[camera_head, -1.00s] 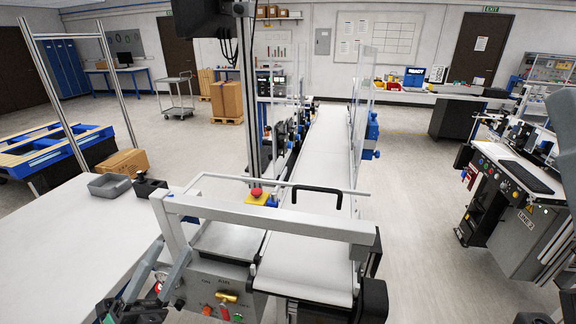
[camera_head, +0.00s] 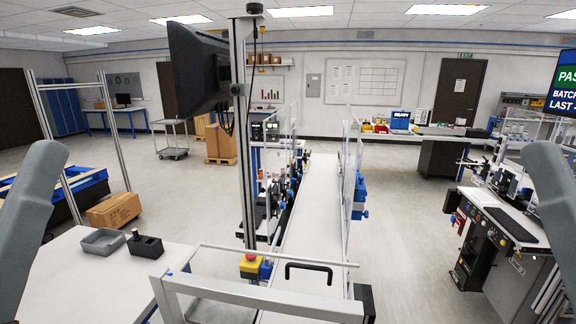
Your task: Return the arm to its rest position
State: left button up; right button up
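My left arm shows as a grey link (camera_head: 32,225) at the left edge. My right arm shows as a grey link (camera_head: 557,225) at the right edge. Both links are raised and clear of the conveyor. Neither gripper is in the picture, so their fingers are hidden from me.
A belt conveyor (camera_head: 318,208) runs away ahead, with a white-grey frame (camera_head: 262,298) across its near end. A white table (camera_head: 75,275) on the left bears a grey tray (camera_head: 103,241) and a black holder (camera_head: 146,246). A monitor (camera_head: 193,70) hangs on a post. A control console (camera_head: 497,245) stands right.

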notch_tip(320, 180, up, 28)
jog(key=p, duration=2.5)
notch_tip(320, 180, down, 41)
jog(key=b, duration=4.1)
jog(key=shift+r, duration=0.2)
